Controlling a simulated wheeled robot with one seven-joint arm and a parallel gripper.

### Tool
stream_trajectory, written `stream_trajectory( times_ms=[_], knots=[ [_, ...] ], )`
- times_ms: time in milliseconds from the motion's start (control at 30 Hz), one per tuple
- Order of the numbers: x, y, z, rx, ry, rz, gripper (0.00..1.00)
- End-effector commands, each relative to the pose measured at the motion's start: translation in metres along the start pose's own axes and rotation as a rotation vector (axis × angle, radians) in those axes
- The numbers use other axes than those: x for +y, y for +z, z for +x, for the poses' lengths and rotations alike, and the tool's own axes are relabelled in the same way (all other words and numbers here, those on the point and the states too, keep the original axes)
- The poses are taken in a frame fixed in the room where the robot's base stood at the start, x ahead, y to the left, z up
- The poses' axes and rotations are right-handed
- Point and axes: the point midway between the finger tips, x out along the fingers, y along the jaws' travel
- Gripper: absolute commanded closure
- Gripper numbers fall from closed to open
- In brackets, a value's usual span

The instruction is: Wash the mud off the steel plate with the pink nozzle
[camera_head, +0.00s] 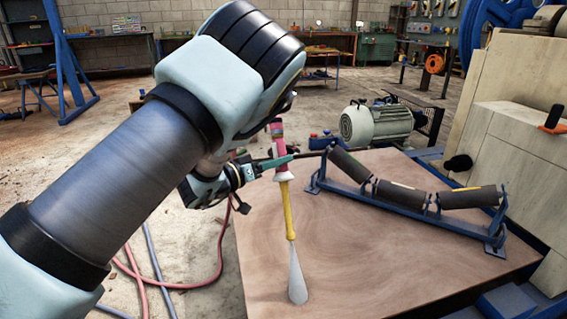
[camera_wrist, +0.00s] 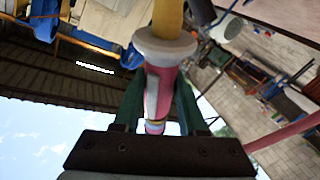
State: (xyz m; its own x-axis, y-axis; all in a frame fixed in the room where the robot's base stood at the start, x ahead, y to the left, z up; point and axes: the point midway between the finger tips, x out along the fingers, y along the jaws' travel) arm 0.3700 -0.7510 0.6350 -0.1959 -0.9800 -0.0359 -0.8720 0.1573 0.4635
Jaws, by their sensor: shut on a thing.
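My gripper (camera_head: 280,160) is shut on the pink nozzle (camera_head: 277,132), with its green fingers on either side of the body. In the wrist view the pink nozzle (camera_wrist: 165,84) sits between the fingers, with a pale collar above them. A yellow lance (camera_head: 289,210) runs down from the nozzle, nearly upright. A whitish cone (camera_head: 296,278), which looks like spray, widens from its tip to the steel plate (camera_head: 390,255). The plate is a broad flat sheet with brown, swirled streaks over its visible surface.
A blue frame with dark rollers (camera_head: 400,194) lies across the plate's back right. A grey-green motor (camera_head: 376,124) stands behind it. A beige machine body (camera_head: 515,150) borders the right. Red hose (camera_head: 216,262) and blue-grey hose (camera_head: 158,268) lie on the floor left of the plate.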

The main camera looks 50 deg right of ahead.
Motion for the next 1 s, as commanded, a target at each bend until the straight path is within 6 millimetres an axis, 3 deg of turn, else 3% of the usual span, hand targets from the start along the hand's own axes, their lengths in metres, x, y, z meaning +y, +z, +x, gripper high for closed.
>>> stream_trajectory(
  times_ms=[1000],
  knots=[
    [-0.055,-0.031,0.028,0.002,0.0,0.001,1.0]
  ],
)
